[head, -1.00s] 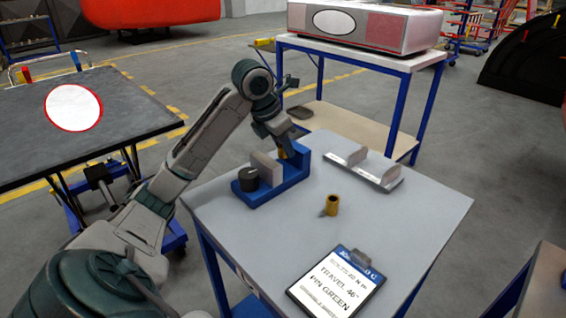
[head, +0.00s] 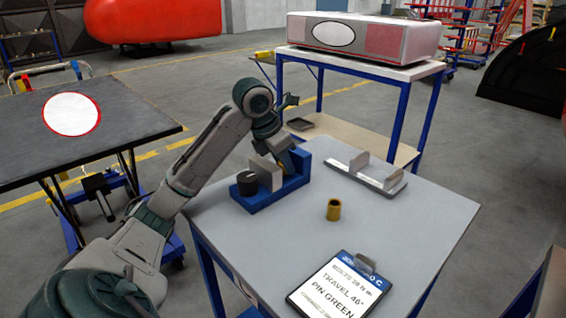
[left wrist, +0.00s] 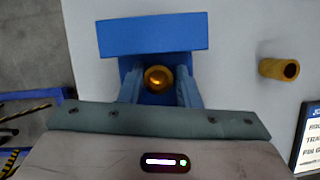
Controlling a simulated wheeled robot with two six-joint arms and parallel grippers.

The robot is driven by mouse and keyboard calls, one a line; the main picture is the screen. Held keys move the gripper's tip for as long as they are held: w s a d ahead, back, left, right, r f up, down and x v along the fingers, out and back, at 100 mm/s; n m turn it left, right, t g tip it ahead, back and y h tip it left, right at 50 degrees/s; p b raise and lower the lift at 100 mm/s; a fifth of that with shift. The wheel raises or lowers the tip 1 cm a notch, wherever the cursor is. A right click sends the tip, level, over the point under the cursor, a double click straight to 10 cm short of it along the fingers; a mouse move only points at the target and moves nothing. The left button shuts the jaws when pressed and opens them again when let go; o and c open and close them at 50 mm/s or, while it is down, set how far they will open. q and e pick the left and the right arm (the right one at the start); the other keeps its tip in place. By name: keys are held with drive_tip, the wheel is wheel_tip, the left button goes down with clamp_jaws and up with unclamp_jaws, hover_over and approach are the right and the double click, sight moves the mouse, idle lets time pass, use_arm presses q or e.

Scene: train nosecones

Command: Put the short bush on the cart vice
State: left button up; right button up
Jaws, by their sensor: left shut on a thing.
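The blue cart vice (head: 262,201) stands at the back left of the grey cart top, with a grey jaw plate and a black round knob. My left gripper (head: 284,162) is down in the vice, between the grey plate and the tall blue end block. In the left wrist view, its fingers are shut on a brass bush, the short bush (left wrist: 158,79), seen end-on close to the blue block (left wrist: 150,37). My right gripper is not in view.
A clipboard (head: 338,284) lies at the front edge. A metal bracket tray (head: 366,176) sits at the back right.

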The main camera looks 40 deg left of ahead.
use_arm(q)
drive_tip(key=shift+f, duration=0.2)
drive_tip(key=o, duration=1.1)
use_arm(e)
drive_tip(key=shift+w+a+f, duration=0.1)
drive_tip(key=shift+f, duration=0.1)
use_arm(q)
drive_tip(key=shift+r, duration=0.1)
drive_tip(key=shift+r, duration=0.15)
drive_tip(key=v, duration=0.4)
drive_tip(key=shift+a+r+p, duration=0.1)
drive_tip(key=shift+r+p, duration=0.25)
drive_tip(key=shift+p, duration=0.05)
drive_tip(key=p+v, duration=0.2)
drive_tip(key=v, duration=0.4)
drive_tip(key=shift+s+r, duration=0.25)
drive_tip(key=shift+r, duration=0.05)
drive_tip(key=shift+s+r+p, duration=0.1)
drive_tip(key=shift+r+p, duration=0.15)
drive_tip(key=shift+p, duration=0.05)
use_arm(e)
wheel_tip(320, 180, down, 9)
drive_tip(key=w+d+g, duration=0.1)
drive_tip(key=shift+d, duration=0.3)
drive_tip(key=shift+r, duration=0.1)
